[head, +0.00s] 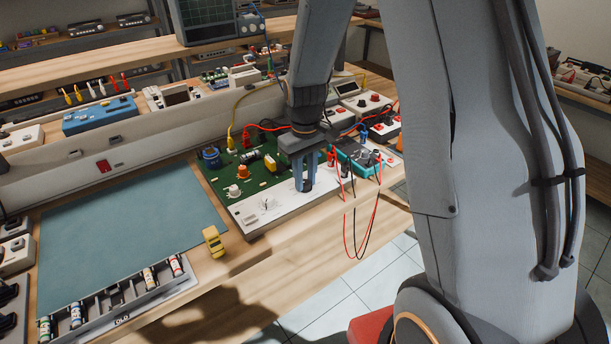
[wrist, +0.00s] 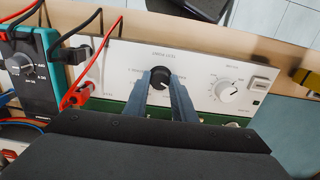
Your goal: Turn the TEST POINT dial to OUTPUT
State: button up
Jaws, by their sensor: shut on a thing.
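A white control panel (wrist: 195,70) runs along the front of a green circuit board; the panel also shows in the head view (head: 248,213). My gripper (wrist: 162,80) has its two blue fingers on either side of a black dial (wrist: 162,76) in the middle of the panel and is shut on it. In the head view my gripper (head: 306,187) points straight down over the panel. A white dial (wrist: 228,91) with printed marks around it sits to the right in the wrist view, apart from the fingers.
A teal multimeter (head: 356,157) with red and black leads (head: 347,205) stands right of the board, its leads hanging over the bench edge. The green board (head: 252,180) carries several raised parts.

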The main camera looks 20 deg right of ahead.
aim_at(306, 182)
jog(key=m+p, duration=0.1)
jog(key=m, duration=0.3)
jog(key=shift+w+r+m, duration=0.1)
jog(key=shift+m, duration=0.2)
jog(key=shift+m+p, duration=0.4)
jog(key=shift+m, duration=1.9)
jog(key=o, duration=1.1)
jog(key=shift+r+b, duration=0.85)
jog(key=shift+r, duration=3)
